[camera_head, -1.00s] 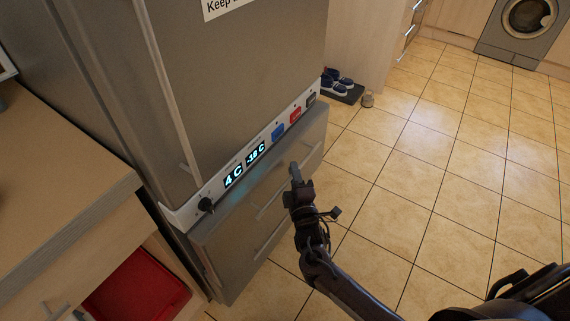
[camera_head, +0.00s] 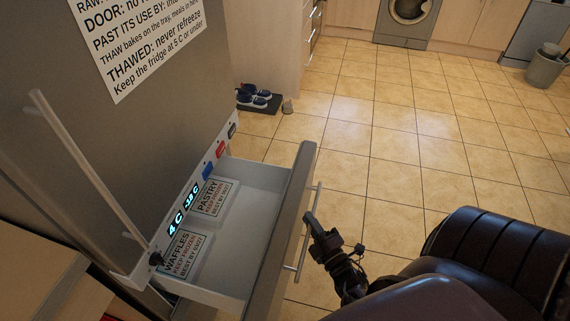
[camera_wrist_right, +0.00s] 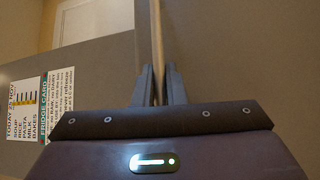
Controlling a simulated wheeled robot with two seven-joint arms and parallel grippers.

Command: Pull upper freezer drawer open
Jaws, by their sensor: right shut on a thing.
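The upper freezer drawer (camera_head: 278,240) stands pulled out from the fridge-freezer in the head view, with its white inside showing. A waffles box (camera_head: 187,254) and a pastry box (camera_head: 214,200) lie in it near the back. A long bar handle (camera_head: 303,243) runs along its grey front. My right gripper (camera_head: 311,219) is at this handle. In the right wrist view, the right gripper (camera_wrist_right: 158,85) has its two fingers shut on the handle bar (camera_wrist_right: 156,35). My left gripper is not in view.
The fridge door (camera_head: 120,140) above is shut, with its own long handle (camera_head: 88,165) and a printed notice. A wooden counter (camera_head: 40,285) is at lower left. Shoes on a dark mat (camera_head: 259,101) lie beyond the drawer.

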